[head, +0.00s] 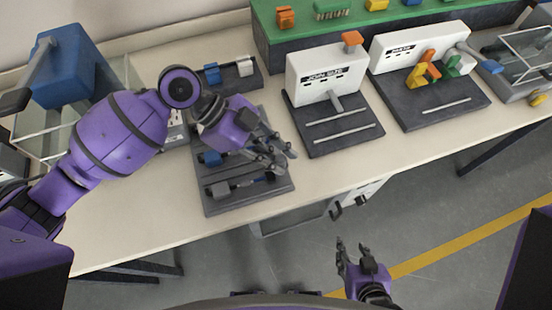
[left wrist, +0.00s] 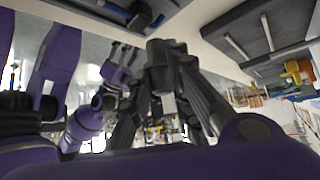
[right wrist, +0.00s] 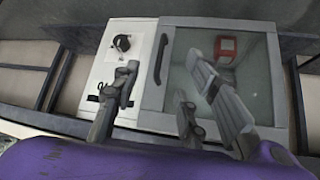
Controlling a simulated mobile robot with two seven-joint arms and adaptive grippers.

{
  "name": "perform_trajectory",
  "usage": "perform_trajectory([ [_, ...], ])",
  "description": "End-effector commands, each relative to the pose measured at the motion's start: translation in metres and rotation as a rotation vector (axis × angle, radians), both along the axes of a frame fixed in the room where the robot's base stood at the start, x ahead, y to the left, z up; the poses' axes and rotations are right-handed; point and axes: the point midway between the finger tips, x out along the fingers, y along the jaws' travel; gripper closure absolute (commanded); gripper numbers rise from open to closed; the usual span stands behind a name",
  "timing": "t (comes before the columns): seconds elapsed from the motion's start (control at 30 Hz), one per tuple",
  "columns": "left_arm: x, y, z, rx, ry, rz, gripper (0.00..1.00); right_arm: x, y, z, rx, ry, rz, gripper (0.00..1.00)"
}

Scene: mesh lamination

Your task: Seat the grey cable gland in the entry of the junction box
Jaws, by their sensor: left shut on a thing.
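My left gripper (head: 275,155) is above the right side of a dark tray (head: 243,204). In the left wrist view its fingers (left wrist: 167,75) are shut on a dark grey part (left wrist: 160,50), which looks like the cable gland; the fingers partly hide it. A white upright box (head: 318,80) with a printed label and a grey rod in front stands on a dark base to the right. A second white labelled box (head: 395,52) is further right. I cannot tell which is the junction box. My right gripper (head: 354,252) is open and empty, low in front of the table.
A dark stand with blue (head: 212,73) and pale parts is behind. A green shelf (head: 268,30) runs along the back. In the right wrist view, a glazed cabinet (right wrist: 153,122) lies beyond the right gripper.

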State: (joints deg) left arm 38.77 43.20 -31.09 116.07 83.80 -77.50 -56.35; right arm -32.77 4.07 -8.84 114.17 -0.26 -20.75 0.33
Motion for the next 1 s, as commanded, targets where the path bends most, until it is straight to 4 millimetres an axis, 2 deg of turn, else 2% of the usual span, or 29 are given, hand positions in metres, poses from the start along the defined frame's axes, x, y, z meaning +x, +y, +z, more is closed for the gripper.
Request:
perform_trajectory([
  [0.23,0.002,-0.004,-0.039,-0.001,0.009,0.001,1.0,-0.017,0.0,-0.03,-0.006,0.043,0.01,0.6],
  [0.6,0.004,-0.004,-0.039,0.0,0.0,0.001,1.0,-0.01,0.001,-0.028,-0.007,0.033,0.015,0.6],
  [0.63,0.004,-0.003,-0.04,0.0,0.0,0.001,0.81,-0.01,0.001,-0.028,-0.007,0.033,0.015,0.6],
  [0.77,0.004,-0.003,-0.039,0.001,0.0,0.001,0.64,-0.01,0.001,-0.028,-0.007,0.033,0.016,0.6],
  [1.0,0.004,-0.003,-0.039,0.0,0.0,0.001,0.63,-0.013,0.0,-0.029,-0.007,0.039,0.014,0.6],
])
